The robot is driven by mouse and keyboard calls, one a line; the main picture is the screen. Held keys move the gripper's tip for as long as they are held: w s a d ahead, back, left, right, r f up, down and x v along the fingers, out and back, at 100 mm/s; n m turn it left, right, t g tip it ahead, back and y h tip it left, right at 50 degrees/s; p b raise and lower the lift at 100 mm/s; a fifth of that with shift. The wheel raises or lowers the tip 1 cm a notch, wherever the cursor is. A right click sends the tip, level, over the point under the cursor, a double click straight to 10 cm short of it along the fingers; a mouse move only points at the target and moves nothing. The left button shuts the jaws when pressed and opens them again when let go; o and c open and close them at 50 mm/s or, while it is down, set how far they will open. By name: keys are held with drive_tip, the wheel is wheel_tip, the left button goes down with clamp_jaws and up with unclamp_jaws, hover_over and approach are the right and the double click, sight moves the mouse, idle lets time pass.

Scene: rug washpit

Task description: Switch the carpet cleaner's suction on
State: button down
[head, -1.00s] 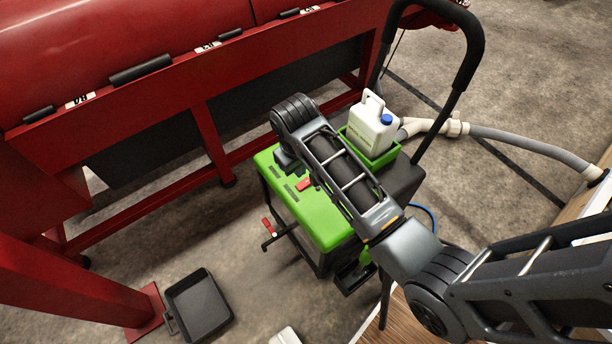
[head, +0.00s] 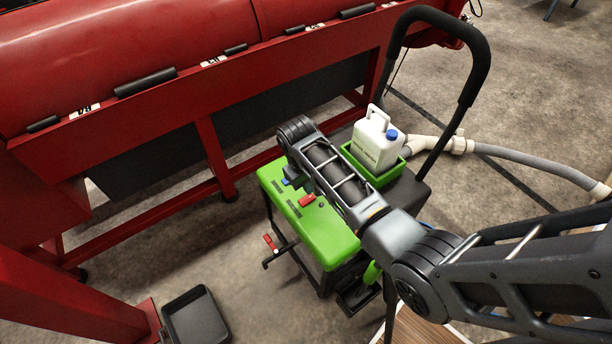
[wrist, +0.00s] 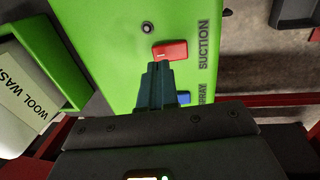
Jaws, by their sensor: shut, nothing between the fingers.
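The carpet cleaner (head: 328,238) is a green-topped machine with a black frame and push handle. On its top are a red switch (head: 307,200) and a blue switch (head: 286,182). In the wrist view the red switch (wrist: 170,50) sits beside the word SUCTION, and the blue switch (wrist: 183,98) beside SPRAY. My gripper (wrist: 158,68) is shut and empty, pointing down at the green top. Its fingertips appear right by the red switch's edge; I cannot tell whether they touch. In the head view my arm mostly hides the gripper.
A white wool wash jug (head: 376,143) stands in a green tray (head: 380,178) beside the switches. A grey hose (head: 530,163) runs right. A red machine (head: 150,105) stands behind. A black tray (head: 195,318) lies on the floor. The black handle (head: 482,60) rises close to my arm.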

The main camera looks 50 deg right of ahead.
sight(307, 200)
drive_tip(key=shift+d+f, duration=0.2)
drive_tip(key=shift+f, duration=1.3)
